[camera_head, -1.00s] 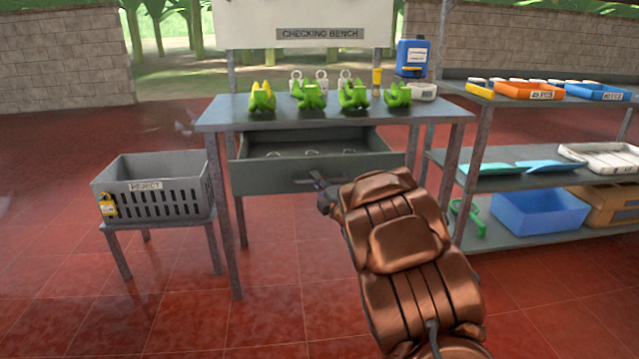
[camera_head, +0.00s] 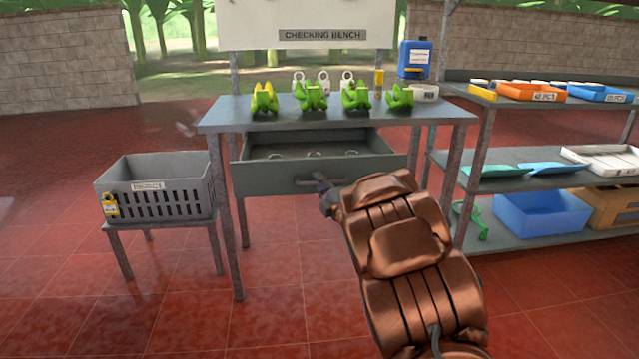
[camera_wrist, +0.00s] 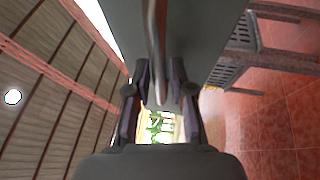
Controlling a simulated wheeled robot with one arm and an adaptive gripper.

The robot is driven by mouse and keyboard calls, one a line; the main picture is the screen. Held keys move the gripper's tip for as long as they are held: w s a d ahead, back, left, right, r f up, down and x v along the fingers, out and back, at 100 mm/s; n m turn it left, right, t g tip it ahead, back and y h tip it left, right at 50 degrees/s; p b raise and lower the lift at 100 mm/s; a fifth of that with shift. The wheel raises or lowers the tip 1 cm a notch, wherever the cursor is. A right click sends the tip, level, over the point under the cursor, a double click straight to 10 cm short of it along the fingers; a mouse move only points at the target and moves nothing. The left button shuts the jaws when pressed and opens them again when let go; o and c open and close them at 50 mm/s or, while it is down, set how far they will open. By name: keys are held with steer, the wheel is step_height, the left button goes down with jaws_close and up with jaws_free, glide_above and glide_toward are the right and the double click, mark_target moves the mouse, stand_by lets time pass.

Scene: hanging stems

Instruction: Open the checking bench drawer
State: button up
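The checking bench (camera_head: 215,118) is a grey table with a drawer (camera_head: 262,181) standing pulled out under its top. The drawer's inside shows, with several small ring-like items in it. A bar handle (camera_head: 303,181) runs across the drawer front. My gripper (camera_head: 320,182) is at the handle, in front of the drawer. In the wrist view my gripper (camera_wrist: 159,72) has its two fingers spread apart, with the handle bar (camera_wrist: 154,40) reaching down between them and a gap on either side. Whether a finger touches the bar is unclear.
Several green and yellow holders (camera_head: 311,97) stand on the bench with a blue container (camera_head: 414,58). A grey reject crate (camera_head: 155,190) sits on a stand at left. A shelf rack (camera_head: 478,170) with trays and bins is at right. The floor in front is clear.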

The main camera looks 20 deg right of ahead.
steer(key=v, duration=0.7)
steer(key=shift+s, duration=0.15)
stand_by(0.4)
steer(key=s+d+r+m+g+h+p, duration=0.1)
steer(key=s+r+m+g+h+p, duration=0.7)
steer(key=r+m+p, duration=0.5)
steer(key=s+a+r+m+g+y+p, duration=0.2)
steer(key=s+a+p, duration=0.4)
steer(key=s, duration=0.6)
steer(key=s+a+r+m+g+y+p, duration=0.2)
steer(key=s+a+r+g+p, duration=0.3)
steer(key=s, duration=0.8)
steer(key=s+a+r+m+g+y+p, duration=0.2)
steer(key=s+a+g+p, duration=0.4)
steer(key=s, duration=0.6)
steer(key=a+r+p, duration=0.1)
steer(key=a, duration=0.1)
steer(key=shift+s+a+r+m+g, duration=0.2)
steer(key=shift+s+a+m+g, duration=0.1)
steer(key=shift+a+m+g, duration=0.1)
